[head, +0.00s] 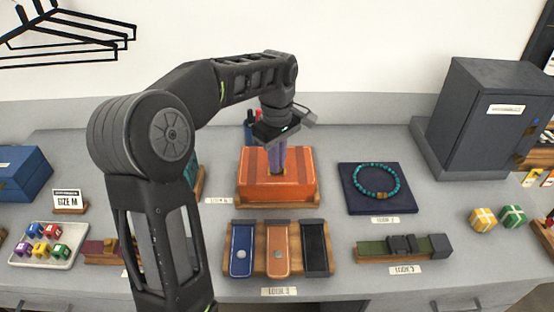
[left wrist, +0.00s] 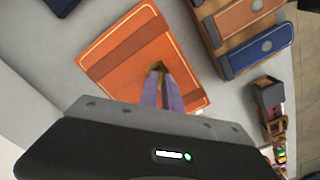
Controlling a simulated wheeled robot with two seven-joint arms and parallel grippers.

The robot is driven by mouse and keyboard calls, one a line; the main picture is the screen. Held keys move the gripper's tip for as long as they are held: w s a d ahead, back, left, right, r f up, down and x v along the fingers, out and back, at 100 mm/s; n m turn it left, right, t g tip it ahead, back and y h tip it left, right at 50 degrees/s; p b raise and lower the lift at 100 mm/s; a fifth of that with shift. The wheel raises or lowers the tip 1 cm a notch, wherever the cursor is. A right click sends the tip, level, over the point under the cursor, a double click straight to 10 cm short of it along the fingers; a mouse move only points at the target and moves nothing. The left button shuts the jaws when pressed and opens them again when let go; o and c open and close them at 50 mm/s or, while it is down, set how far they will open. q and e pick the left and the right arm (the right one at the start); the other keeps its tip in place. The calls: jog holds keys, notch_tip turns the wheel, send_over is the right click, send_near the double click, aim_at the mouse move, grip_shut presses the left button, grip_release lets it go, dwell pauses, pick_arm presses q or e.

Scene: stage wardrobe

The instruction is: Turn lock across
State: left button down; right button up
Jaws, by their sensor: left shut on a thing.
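An orange case (head: 303,180) with darker bands lies on a wooden base in the middle of the counter. It also shows in the left wrist view (left wrist: 112,62). The turn lock (left wrist: 157,66), a small brass-coloured piece, sits on the case's top and is mostly hidden between my fingers. My left gripper (head: 278,171) points down onto the case, with its purple-grey fingers shut on the lock. The fingers also show in the left wrist view (left wrist: 159,78). Which way the lock is turned cannot be told. My right gripper is not in view.
In front of the case stands a wooden rack (head: 262,262) with blue, tan and black straps. To the right lies a navy pad (head: 354,201) with a turquoise bead bracelet (head: 376,181). A dark grey cabinet (head: 488,120) stands at the back right.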

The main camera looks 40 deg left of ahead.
pick_arm(q)
jog(key=m, duration=0.4)
jog(key=shift+m, duration=0.4)
jog(key=shift+m+p, duration=0.45)
jog(key=shift+m, duration=1.55)
jog(key=c, duration=1.5)
grip_release()
jog(key=shift+c, duration=0.2)
